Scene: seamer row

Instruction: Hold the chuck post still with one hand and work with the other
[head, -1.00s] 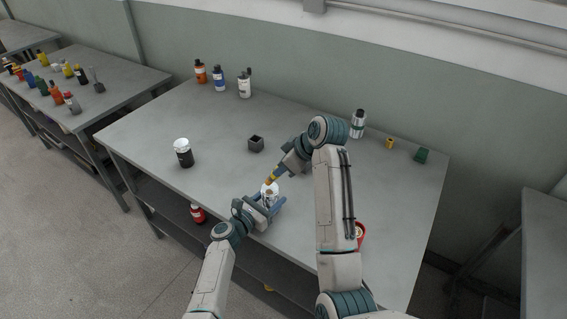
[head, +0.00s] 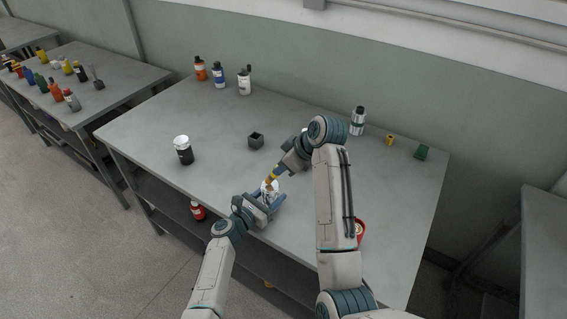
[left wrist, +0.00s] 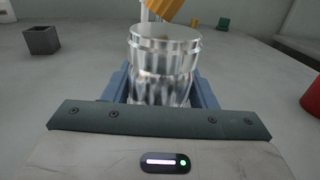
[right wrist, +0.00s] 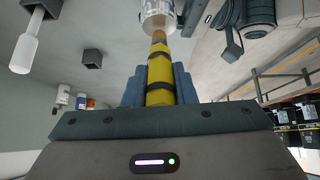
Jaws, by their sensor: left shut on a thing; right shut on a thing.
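The chuck post (left wrist: 164,65) is a shiny metal cylinder with a flat rimmed top, upright in the left wrist view. My left gripper (head: 266,204) is shut around its lower part, near the table's front edge; its blue fingers flank the post. My right gripper (head: 279,175) is shut on a yellow tool with black bands (right wrist: 160,85). The tool points down at the post's top, and its tip meets or nearly meets it in the right wrist view; I cannot tell if they touch. The fingers hide part of the post's base.
A red container (head: 360,232) is partly behind my right arm.

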